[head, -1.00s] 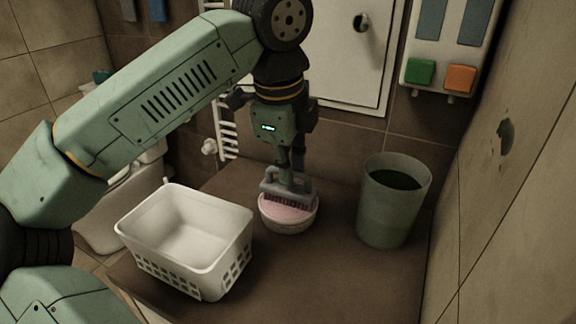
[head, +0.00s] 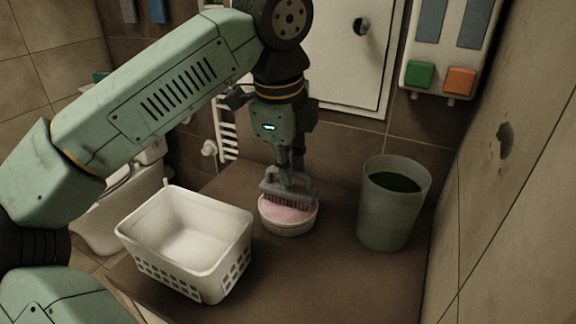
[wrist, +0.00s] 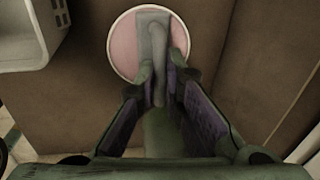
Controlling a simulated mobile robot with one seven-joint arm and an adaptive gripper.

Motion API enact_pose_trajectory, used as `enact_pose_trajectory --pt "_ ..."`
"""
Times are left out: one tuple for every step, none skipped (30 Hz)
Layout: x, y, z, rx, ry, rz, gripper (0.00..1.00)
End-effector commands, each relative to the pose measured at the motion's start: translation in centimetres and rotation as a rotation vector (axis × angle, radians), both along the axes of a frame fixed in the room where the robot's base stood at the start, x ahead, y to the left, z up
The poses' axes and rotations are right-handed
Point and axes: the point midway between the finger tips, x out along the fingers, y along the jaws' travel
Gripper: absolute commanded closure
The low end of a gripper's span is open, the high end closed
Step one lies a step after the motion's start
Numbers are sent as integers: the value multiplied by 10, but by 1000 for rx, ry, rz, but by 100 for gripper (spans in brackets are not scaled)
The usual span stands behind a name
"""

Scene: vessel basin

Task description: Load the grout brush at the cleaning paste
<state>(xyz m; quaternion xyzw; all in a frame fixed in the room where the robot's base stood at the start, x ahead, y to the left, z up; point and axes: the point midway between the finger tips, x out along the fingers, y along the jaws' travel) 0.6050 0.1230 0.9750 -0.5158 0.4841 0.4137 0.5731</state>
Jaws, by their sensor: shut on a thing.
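The grout brush (head: 286,191) is grey with dark reddish bristles pointing down. My gripper (head: 291,177) is shut on its handle and holds it over the round tub of pink cleaning paste (head: 291,215). In the head view the bristles are at the far part of the paste; whether they touch it is hard to tell. In the wrist view the brush (wrist: 152,38) lies across the pink tub (wrist: 124,45), and my gripper (wrist: 163,72) has its fingers on either side of the handle. The bristles are hidden there.
An empty white basket (head: 223,284) stands left of the tub. A tall greenish vessel with dark liquid (head: 385,222) stands on the right, near the tiled wall. A white panel (head: 345,75) and a white towel rail (head: 226,140) are behind. The brown surface in front of the tub is clear.

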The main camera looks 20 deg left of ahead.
Motion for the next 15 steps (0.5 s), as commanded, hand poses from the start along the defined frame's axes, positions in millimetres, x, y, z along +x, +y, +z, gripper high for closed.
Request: enact_pose_trajectory --pt "0 0 8 1 -2 1 100" --pt "0 0 11 1 -2 1 100" --pt "0 0 14 1 -3 1 100" --pt "0 0 17 1 -3 1 100" --pt "0 0 19 0 -3 1 100" --pt "0 0 22 0 -3 1 100" --pt "0 0 25 0 -3 1 100" --pt "0 0 27 -1 -3 1 100" --pt "0 0 31 -1 -3 1 100" --pt "0 0 33 -1 -3 1 100" --pt "0 0 35 -1 -3 1 100" --pt "0 0 39 0 -4 1 100" --pt "0 0 41 0 -4 1 100" --pt "0 0 44 0 -4 1 100" --pt "0 0 47 0 -4 2 100"
